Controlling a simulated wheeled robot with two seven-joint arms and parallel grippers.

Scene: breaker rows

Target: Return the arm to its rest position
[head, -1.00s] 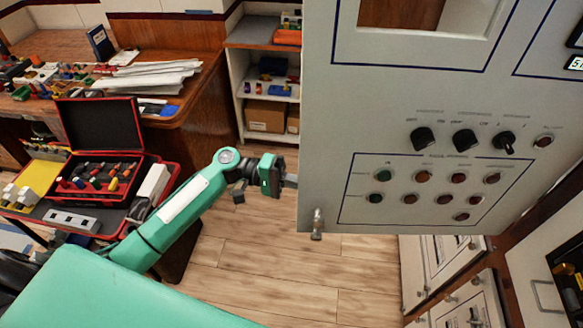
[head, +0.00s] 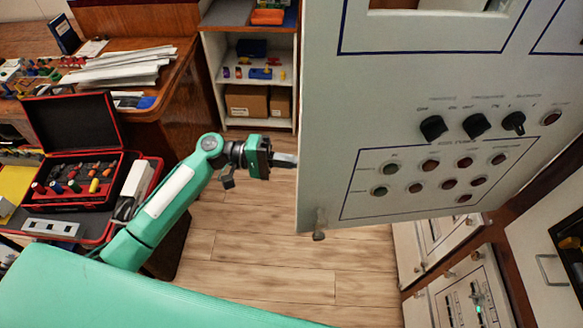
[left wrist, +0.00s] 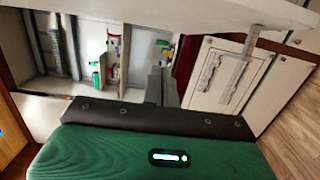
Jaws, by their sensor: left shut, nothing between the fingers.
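My left arm, green with a white strip, comes in from the left in the head view. Its gripper (head: 286,160) is shut and empty, just left of the grey panel door (head: 340,110). In the head view the fingertips are close to the door's left edge; I cannot tell whether they touch. In the left wrist view the shut fingers (left wrist: 161,84) point ahead, below the pale edge of a panel (left wrist: 200,12). My right gripper is in neither view.
The door carries black knobs (head: 476,125) and coloured buttons, with a latch (head: 320,225) at its lower corner. An open red tool case (head: 75,175) lies at the left. A shelf (head: 240,42) stands behind. White cabinets (head: 470,290) are at lower right. The wood floor (head: 270,270) is clear.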

